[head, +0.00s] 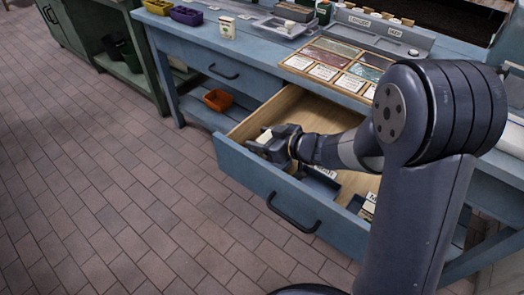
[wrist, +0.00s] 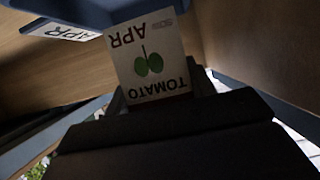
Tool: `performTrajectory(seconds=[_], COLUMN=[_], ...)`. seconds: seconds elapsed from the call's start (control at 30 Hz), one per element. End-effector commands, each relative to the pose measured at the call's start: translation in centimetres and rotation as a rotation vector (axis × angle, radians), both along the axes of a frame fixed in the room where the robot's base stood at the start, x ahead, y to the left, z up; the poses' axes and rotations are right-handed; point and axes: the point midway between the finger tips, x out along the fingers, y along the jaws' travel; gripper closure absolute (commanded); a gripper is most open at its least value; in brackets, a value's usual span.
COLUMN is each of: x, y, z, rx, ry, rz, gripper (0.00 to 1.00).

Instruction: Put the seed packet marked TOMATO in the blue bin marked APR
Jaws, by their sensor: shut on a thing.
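My gripper (head: 268,140) is shut on the tomato packet (head: 264,135), over the left front part of the open drawer. In the wrist view the white packet (wrist: 150,62) reads TOMATO and APR, upside down, with a green plant picture. Its lower end is between the dark jaws (wrist: 155,100). A blue bin (wrist: 70,8) with a white APR label (wrist: 62,32) shows at the upper left of the wrist view, apart from the packet. In the head view my arm hides part of the drawer, and I cannot tell which bin there is APR.
The blue drawer front (head: 285,190) and wooden drawer walls (head: 262,108) surround my gripper. Labelled bins (head: 322,172) stand in the drawer's right part. An orange bin (head: 218,99) sits on the low shelf. The bench top (head: 255,55) holds trays and packets. The brick floor at left is clear.

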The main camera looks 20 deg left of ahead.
Motion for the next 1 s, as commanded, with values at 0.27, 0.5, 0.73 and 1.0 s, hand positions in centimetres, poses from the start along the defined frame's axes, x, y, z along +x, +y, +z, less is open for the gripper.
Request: performTrajectory(seconds=[0.27, 0.5, 0.73, 1.0], x=[0.0, 0.0, 0.0, 0.0], y=[0.0, 0.0, 0.0, 0.0], z=[-3.7, -3.6, -4.0, -3.9], rx=[0.0, 0.001, 0.0, 0.0], ry=[0.003, -0.001, 0.0, 0.0], rz=[-0.001, -0.001, -0.001, -0.001], gripper=[0.7, 0.7, 0.42, 0.26])
